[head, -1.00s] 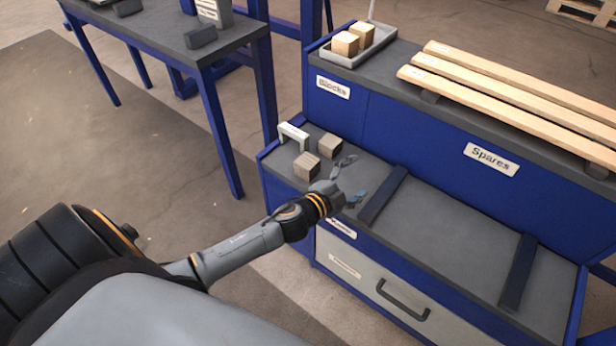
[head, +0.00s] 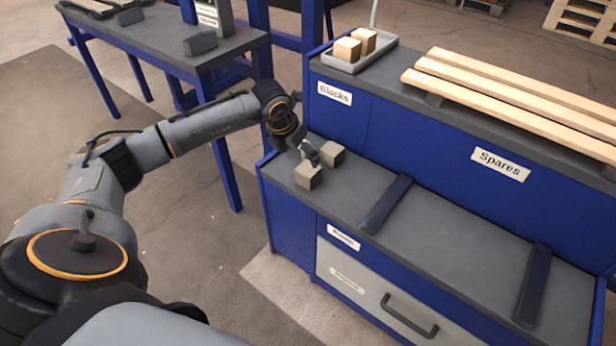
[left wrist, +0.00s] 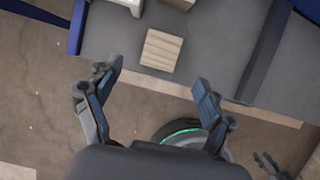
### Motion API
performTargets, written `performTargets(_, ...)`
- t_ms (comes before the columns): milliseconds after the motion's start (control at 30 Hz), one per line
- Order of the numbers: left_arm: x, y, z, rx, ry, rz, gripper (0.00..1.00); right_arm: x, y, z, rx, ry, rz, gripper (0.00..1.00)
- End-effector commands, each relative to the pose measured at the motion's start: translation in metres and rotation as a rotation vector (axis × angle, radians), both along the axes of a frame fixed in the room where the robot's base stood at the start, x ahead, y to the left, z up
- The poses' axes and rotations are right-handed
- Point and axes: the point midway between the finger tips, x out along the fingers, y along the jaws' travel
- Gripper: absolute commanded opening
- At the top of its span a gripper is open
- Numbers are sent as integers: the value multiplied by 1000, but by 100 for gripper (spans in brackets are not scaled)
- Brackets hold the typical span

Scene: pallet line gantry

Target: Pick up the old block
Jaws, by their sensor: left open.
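Two weathered grey-brown blocks sit on the left end of the grey bench top (head: 345,185). The nearer block (head: 308,176) is in front, and the farther block (head: 331,153) is behind it to the right. I cannot tell which one is meant by the old block. My left gripper (head: 309,152) is open and empty just behind the nearer block, partly covering the farther one. In the left wrist view, a grooved block (left wrist: 161,50) lies beyond the open fingertips (left wrist: 156,75), apart from them.
A tray (head: 352,65) with two pale wooden blocks stands on the raised shelf, above the "Blocks" label. Pale planks (head: 510,95) lie to its right. Dark bars (head: 385,204) cross the bench. A white bracket (left wrist: 130,5) is beside the blocks. A table (head: 190,50) stands at left.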

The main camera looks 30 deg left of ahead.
Motion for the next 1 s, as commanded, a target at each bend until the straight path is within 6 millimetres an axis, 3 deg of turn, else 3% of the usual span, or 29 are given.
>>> performTargets(100, 9, -1, -23, -2, 2, 1, 81, 2, 0, 10, 1, -8, -1, 40)
performTargets(433, 20, -3, -51, -4, 0, -2, 81, 3, 0, 26, 1, -14, -3, 40)
performTargets(700, 34, -4, -86, -4, -1, -1, 81, 4, -1, 53, 2, -29, -5, 40)
performTargets(1000, 36, -4, -89, -3, -2, -2, 81, 4, -1, 58, 2, -31, -5, 40)
